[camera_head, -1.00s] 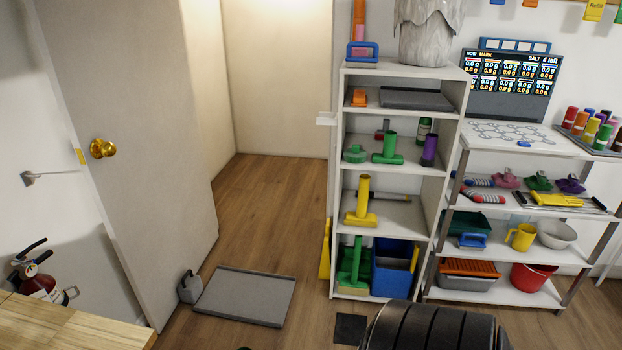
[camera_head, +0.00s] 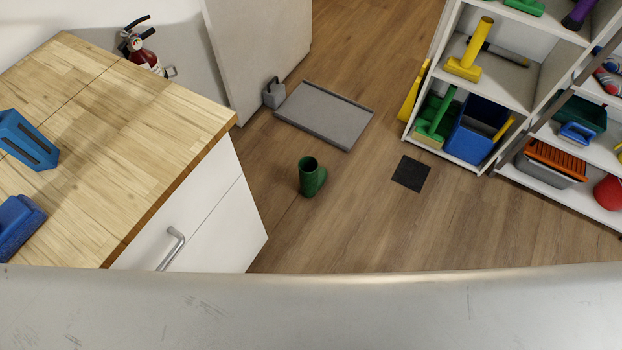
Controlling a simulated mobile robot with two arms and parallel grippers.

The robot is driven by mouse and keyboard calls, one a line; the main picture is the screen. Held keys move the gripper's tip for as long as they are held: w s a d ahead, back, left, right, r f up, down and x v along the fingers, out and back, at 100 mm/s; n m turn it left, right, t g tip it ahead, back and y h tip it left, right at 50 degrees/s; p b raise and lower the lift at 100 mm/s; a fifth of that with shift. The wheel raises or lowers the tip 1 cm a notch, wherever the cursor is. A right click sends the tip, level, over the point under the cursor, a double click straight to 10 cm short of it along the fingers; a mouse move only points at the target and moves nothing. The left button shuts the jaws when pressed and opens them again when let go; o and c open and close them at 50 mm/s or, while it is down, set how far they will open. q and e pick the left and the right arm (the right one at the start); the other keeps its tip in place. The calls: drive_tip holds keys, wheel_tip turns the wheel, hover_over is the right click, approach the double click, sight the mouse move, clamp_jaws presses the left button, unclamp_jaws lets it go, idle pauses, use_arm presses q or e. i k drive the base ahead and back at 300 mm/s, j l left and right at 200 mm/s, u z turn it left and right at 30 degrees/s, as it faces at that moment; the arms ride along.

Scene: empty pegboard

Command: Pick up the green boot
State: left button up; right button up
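The green boot (camera_head: 311,177) stands upright on the wooden floor near the middle of the head view. Its dark round opening faces up and its toe points right. It is to the right of the wooden-topped cabinet and apart from it. Neither of my grippers is in view, and nothing is seen touching the boot.
A wooden-topped cabinet (camera_head: 130,130) with blue items (camera_head: 27,140) is at left. A grey tray (camera_head: 325,116) and a black square (camera_head: 411,173) lie on the floor. Shelves (camera_head: 520,85) stand at right. A pale surface (camera_head: 320,310) crosses the bottom. Floor around the boot is clear.

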sight(312, 178)
drive_tip(key=i+l, duration=0.4)
drive_tip(key=l, duration=0.2)
drive_tip(key=i+l+u, duration=0.15)
drive_tip(key=u, duration=0.3)
drive_tip(key=i+l+u, duration=0.1)
drive_tip(key=l+u, duration=0.55)
drive_tip(key=u, duration=0.7)
drive_tip(key=i+l, duration=0.05)
